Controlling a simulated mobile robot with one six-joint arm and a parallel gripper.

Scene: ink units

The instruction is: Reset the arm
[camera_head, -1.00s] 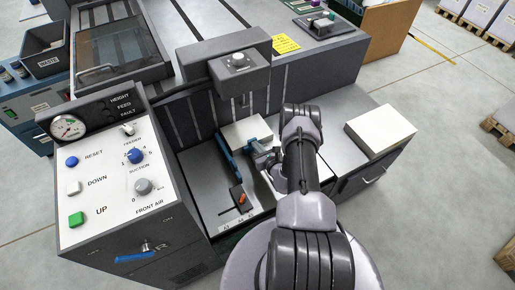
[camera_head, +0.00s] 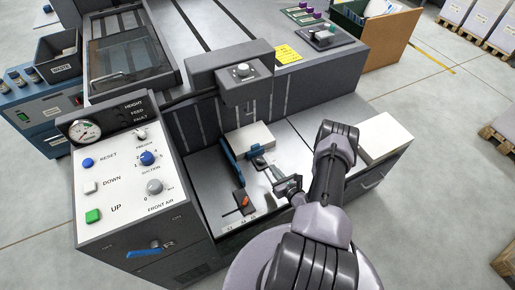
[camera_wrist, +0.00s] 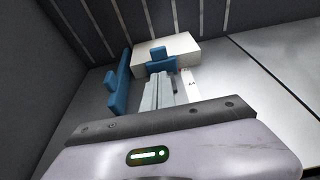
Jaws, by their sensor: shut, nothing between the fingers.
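My gripper (camera_head: 275,173) is over the steel feed bed in the head view, in front of a white paper stack (camera_head: 248,138). Its grey fingers are together and empty, and they also show in the wrist view (camera_wrist: 168,92). The stack is in the wrist view (camera_wrist: 166,52) as well, beyond the fingertips. A long blue guide (camera_head: 228,160) stands along the stack's left side. A small blue block (camera_wrist: 161,62) is at the stack's front, just beyond the fingertips; whether they touch cannot be told. My arm reaches in from the lower right and hides part of the bed.
A control panel (camera_head: 118,185) with a gauge, buttons and knobs stands at left. A grey feeder head (camera_head: 240,75) overhangs the bed's back. A dark plate with an orange lever (camera_head: 245,201) lies at the front. Another white stack (camera_head: 385,137) rests on the right-hand surface.

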